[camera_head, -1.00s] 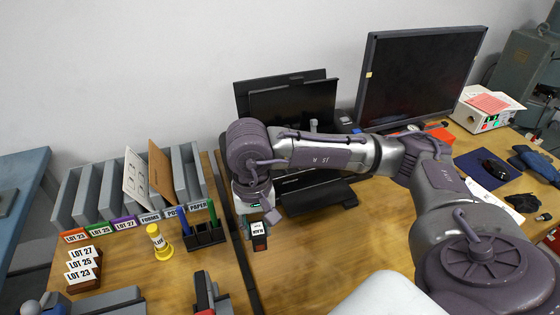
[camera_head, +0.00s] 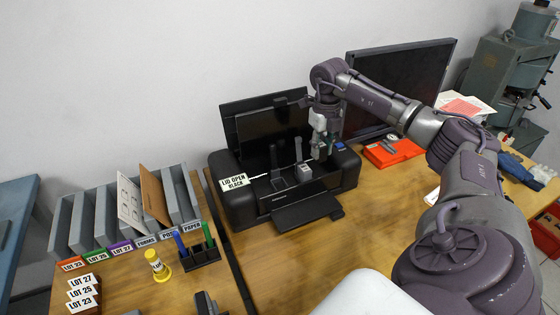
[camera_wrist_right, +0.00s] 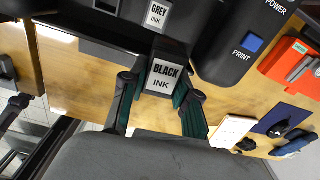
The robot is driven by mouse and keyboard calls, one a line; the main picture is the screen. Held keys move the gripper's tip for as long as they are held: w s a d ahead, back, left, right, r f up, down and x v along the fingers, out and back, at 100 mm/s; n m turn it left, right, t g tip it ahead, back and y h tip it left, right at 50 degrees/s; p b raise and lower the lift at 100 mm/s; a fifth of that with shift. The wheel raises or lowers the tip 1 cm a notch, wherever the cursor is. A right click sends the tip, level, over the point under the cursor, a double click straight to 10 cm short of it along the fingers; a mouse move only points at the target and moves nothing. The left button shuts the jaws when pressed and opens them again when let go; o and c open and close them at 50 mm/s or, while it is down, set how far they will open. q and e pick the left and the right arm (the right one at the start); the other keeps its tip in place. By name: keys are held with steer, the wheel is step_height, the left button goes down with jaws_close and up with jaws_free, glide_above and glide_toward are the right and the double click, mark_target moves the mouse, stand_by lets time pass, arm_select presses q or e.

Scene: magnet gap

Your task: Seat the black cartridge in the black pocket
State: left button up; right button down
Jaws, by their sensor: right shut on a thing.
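The black cartridge (camera_wrist_right: 166,76), labelled BLACK INK, sits between the fingers of my right gripper (camera_wrist_right: 158,92) in the right wrist view. In the head view my right gripper (camera_head: 321,150) is shut on it, over the right part of the open black printer (camera_head: 232,203). The cartridge is hard to make out there. A cartridge labelled GREY INK (camera_wrist_right: 158,14) sits just beyond it; it appears in the head view as a grey block (camera_head: 304,172). The black pocket is not clearly visible, and I cannot tell whether the cartridge is inside it. My left gripper is not in view.
A sign reading LID OPEN BLACK (camera_head: 235,181) stands at the printer's left. Upright levers (camera_head: 275,160) rise inside it. The output tray (camera_head: 308,210) sticks out in front. A monitor (camera_head: 400,85) and a red case (camera_head: 393,152) are to the right.

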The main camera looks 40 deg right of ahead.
steer(key=shift+d+m, duration=0.2)
steer(key=shift+m, duration=0.1)
steer(key=w+a+f+b, duration=0.1)
steer(key=w+a+f, duration=0.1)
steer(key=a, duration=0.1)
steer(key=w+a+f+b, duration=0.1)
steer(key=w+a+f, duration=0.1)
steer(key=a, duration=0.1)
steer(key=w+a+f+b, duration=0.2)
steer(key=a, duration=0.1)
steer(key=shift+w+a+f, duration=0.15)
steer(key=shift+w+f, duration=0.15)
steer(key=shift+f, duration=0.1)
step_height(320, 180, down, 4)
steer(key=b, duration=0.4)
steer(key=shift+f, duration=0.15)
steer(key=c, duration=0.9)
jaws_free()
steer(key=shift+o, duration=0.2)
